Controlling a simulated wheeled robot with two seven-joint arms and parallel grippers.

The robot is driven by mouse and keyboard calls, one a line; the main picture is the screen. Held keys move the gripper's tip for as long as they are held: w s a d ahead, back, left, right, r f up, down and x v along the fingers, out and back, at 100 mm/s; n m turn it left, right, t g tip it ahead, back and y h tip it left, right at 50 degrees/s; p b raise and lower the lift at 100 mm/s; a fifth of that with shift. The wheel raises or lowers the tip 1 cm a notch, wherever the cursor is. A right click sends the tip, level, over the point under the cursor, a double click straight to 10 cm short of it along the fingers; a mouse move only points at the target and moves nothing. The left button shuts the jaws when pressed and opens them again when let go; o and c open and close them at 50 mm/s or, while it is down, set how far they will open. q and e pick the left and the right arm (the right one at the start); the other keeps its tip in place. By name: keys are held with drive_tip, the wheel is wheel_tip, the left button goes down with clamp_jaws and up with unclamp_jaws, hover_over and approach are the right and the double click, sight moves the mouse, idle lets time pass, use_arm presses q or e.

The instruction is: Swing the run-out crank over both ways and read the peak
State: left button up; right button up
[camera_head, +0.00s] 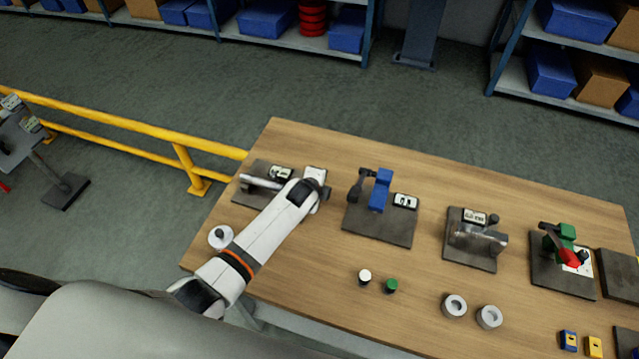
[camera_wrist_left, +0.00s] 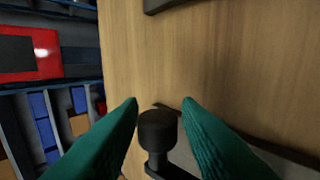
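The left-most fixture stands on a dark plate (camera_head: 245,191) on the wooden bench, with a pale horizontal shaft (camera_head: 262,182) and a small white dial or card (camera_head: 281,173). My left arm covers its right part in the head view. In the left wrist view a black crank knob (camera_wrist_left: 157,130) stands on a dark arm above a grey plate. My left gripper (camera_wrist_left: 160,102) has its two green fingers spread, with the knob between and slightly below their tips and no clear contact. The fingers are hidden in the head view. The dial reading is too small to tell. My right gripper is out of view.
A blue clamp fixture (camera_head: 382,190) on its own plate stands close to the right. Further right are a grey fixture (camera_head: 475,236) and a green-and-red one (camera_head: 566,250). Caps (camera_head: 391,286) and rings (camera_head: 489,317) lie near the front. A yellow rail (camera_head: 130,132) runs left.

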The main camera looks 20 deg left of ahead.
use_arm(q)
drive_tip(key=shift+o, duration=0.7)
drive_tip(key=v, duration=1.2)
drive_tip(key=shift+f, duration=0.1)
